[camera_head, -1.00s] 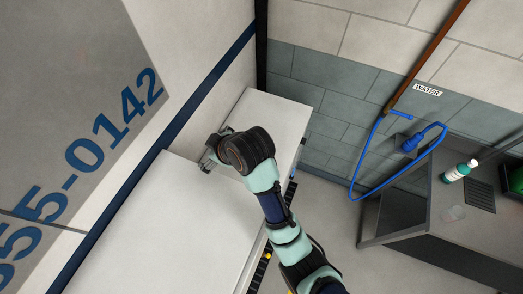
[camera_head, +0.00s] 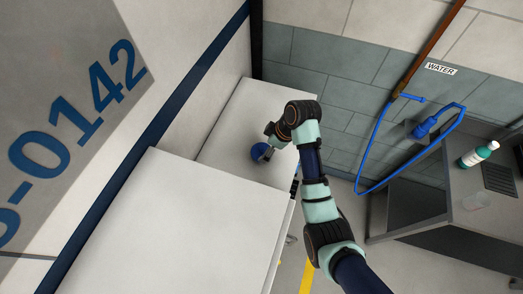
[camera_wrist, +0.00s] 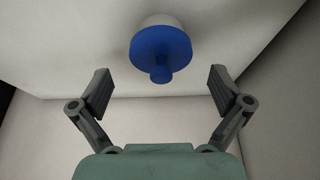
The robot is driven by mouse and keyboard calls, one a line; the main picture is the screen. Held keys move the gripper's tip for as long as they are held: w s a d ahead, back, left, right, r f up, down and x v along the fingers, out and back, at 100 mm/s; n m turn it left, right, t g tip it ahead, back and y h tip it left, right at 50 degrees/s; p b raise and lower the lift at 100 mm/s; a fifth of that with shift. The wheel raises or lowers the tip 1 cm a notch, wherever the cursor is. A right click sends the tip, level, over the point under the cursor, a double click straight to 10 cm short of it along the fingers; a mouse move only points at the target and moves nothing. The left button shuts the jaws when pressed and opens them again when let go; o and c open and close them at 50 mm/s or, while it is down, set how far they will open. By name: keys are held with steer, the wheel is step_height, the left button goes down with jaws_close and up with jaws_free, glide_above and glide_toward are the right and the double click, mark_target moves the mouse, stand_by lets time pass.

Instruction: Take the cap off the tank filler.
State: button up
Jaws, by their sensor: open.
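The blue cap (camera_head: 257,153) sits on the pale surface of the far, recessed white section, seen in the head view. In the wrist view the cap (camera_wrist: 160,47) is a round blue disc with a smaller blue knob at its centre, over a short white neck (camera_wrist: 160,20). My gripper (camera_head: 268,146) is at the cap's right side in the head view and partly overlaps it. In the wrist view my gripper (camera_wrist: 161,88) is open and empty, one finger on each side below the cap. The fingers appear apart from the cap.
A larger white panel (camera_head: 175,220) stands at the lower left of the cap. A tiled wall (camera_head: 325,75) rises behind. A blue hose (camera_head: 372,150) hangs by the WATER sign (camera_head: 440,69). A grey bench (camera_head: 440,228) with a bottle (camera_head: 478,154) is at right.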

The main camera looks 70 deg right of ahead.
steer(key=x, duration=0.3)
steer(key=shift+w, duration=0.1)
steer(key=c, duration=0.9)
steer(key=shift+r, duration=0.1)
step_height(320, 180, up, 13)
steer(key=p, duration=0.2)
step_height(320, 180, up, 7)
steer(key=p, duration=0.7)
glide_above(265, 149)
steer(key=shift+w, duration=0.2)
